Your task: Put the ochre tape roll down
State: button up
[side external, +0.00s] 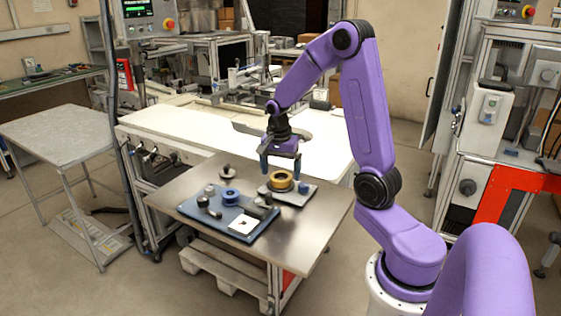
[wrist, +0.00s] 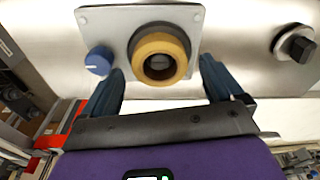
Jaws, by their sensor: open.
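The ochre tape roll (side external: 281,186) lies flat on a light grey plate (side external: 302,198) on the metal table. In the wrist view the ochre roll (wrist: 142,66) shows a grey round piece inside its hole and a dark grey ring at its upper edge; I cannot tell whether that ring is a separate roll beneath. My gripper (side external: 281,173) points down above the plate. In the wrist view my gripper (wrist: 163,84) is open, its two blue-grey fingers spread wide on either side of the roll, with no contact visible.
A blue board (side external: 207,222) to the left carries a blue roll (side external: 230,197), a white square (side external: 243,224) and several dark parts. A black knob (wrist: 297,46) stands off the plate. The front table area is bare.

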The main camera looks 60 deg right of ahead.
notch_tip(320, 180, up, 12)
jog(key=a, duration=0.1)
jog(key=s+a+f+n, duration=0.1)
jog(key=s+a+n, duration=0.2)
jog(key=a+n, duration=0.25)
jog(key=s+a+f+n+y, duration=0.1)
jog(key=s+a+n, duration=0.1)
jog(key=a+n, duration=0.3)
jog(key=s+a+f+n, duration=0.1)
jog(key=s+a+n, duration=0.25)
jog(key=a, duration=0.35)
jog(key=s+a+f+n, duration=0.2)
jog(key=s+n, duration=0.5)
jog(key=s+a+f+n, duration=0.2)
jog(key=s+a+n, duration=0.1)
jog(key=s+n, duration=0.4)
jog(key=shift+s+a+y, duration=0.35)
jog(key=shift+s+y, duration=0.05)
jog(key=shift+s, duration=0.1)
jog(key=shift+r, duration=0.1)
